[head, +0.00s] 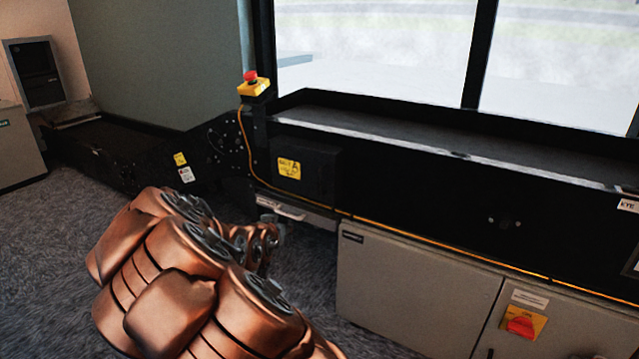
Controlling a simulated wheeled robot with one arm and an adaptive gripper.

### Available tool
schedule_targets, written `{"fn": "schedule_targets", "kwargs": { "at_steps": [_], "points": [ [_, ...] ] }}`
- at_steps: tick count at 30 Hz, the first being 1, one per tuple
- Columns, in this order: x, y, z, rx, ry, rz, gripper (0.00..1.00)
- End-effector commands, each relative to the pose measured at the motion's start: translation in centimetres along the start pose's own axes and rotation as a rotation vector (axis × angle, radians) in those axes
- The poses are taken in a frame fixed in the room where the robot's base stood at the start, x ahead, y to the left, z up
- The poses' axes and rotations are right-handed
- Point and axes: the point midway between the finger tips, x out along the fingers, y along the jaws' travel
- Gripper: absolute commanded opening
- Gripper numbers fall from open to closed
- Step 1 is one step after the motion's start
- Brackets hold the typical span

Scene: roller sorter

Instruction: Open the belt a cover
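The belt A cover (318,172) is a black box-like panel on the side of the black conveyor. It carries a yellow label that seems to read "BELT A", and it looks closed against the conveyor side. My copper-coloured arm reaches in from the bottom of the head view. The end of my arm, with my gripper (272,232), is small and dark, below and a little left of the cover. It appears apart from the cover. The fingers are mostly hidden behind the arm links, so their opening does not show.
A red emergency button on a yellow box (253,86) stands above the cover's left. A yellow cable (400,232) runs along the conveyor. A grey cabinet (415,290) with a red rotary switch (520,326) stands below right. Carpet (45,260) is free at left.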

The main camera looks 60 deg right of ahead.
Motion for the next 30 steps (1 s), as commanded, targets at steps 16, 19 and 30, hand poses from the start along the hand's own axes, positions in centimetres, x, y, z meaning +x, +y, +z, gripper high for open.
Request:
{"fn": "schedule_targets", "kwargs": {
  "at_steps": [16,19,30],
  "points": [
    [4.1,6.7,-8.7,0.034,0.438,0.152,0.39],
    [4.6,6.8,-8.9,0.035,0.437,0.152,0.39],
    [7.6,7.3,-10.3,0.035,0.437,0.151,0.39]
  ]
}}
